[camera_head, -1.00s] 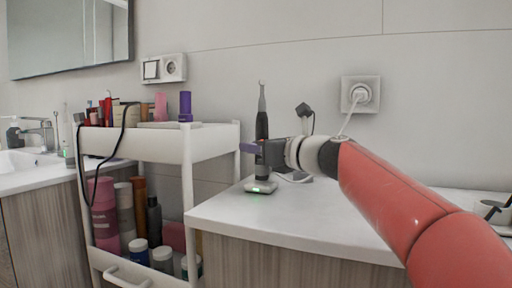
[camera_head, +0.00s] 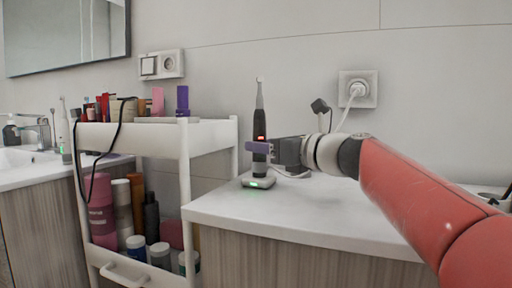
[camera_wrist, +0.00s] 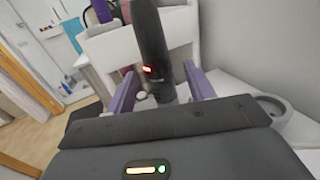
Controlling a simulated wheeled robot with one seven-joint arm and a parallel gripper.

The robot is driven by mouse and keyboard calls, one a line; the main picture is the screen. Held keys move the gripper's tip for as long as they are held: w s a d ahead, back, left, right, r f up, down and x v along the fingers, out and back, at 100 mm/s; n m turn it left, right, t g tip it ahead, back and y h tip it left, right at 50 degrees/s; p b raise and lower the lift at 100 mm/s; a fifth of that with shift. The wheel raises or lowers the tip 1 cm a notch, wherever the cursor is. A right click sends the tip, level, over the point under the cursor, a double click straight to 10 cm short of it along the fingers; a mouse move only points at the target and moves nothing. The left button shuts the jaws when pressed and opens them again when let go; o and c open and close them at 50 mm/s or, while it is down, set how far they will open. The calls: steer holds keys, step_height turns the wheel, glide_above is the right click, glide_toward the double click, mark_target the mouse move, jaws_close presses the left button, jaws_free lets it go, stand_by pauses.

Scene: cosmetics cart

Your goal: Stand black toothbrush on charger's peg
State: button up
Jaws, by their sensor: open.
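The black toothbrush (camera_head: 260,125) stands upright on the charger (camera_head: 258,181), its base meeting the charger top in the head view. A red light shows on its handle and a green light on the charger. The peg is hidden. My gripper (camera_head: 259,147) is at the lower handle, with a purple finger in front of it. In the wrist view, the purple fingers of my gripper (camera_wrist: 161,88) are spread, one on each side of the dark handle (camera_wrist: 151,40), with gaps between.
The charger is near the left end of the white counter (camera_head: 310,208). A white cart (camera_head: 150,138) with several cosmetics stands to the left. A wall socket with a plugged-in cable (camera_head: 357,90) is behind my arm. Counter front is clear.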

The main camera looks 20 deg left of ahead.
steer(key=shift+v, duration=1.85)
